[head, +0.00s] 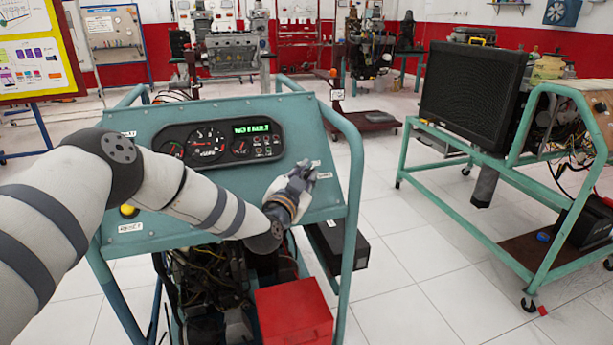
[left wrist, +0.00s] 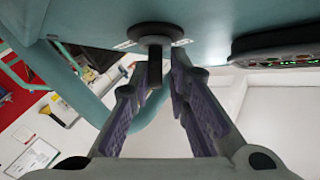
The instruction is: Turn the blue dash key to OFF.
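The teal dash panel (head: 145,118) stands in front of me in the head view. My left arm reaches across it, and my left gripper (head: 303,176) is at the panel's right side, hiding the key there. In the left wrist view, a dark key (left wrist: 155,72) stands out from a round black base on the teal panel; no blue shows on it. My left gripper's fingers (left wrist: 160,82) are apart, one on each side of the key's stem. A gap shows on the right; I cannot tell whether the left finger touches. My right gripper is in neither view.
A gauge cluster (head: 218,143) with a green display sits on the panel. Teal tube rails (head: 352,190) frame the stand. A red box (head: 293,315) is below the gripper. A radiator trainer (head: 474,92) stands at right, with clear tiled floor between.

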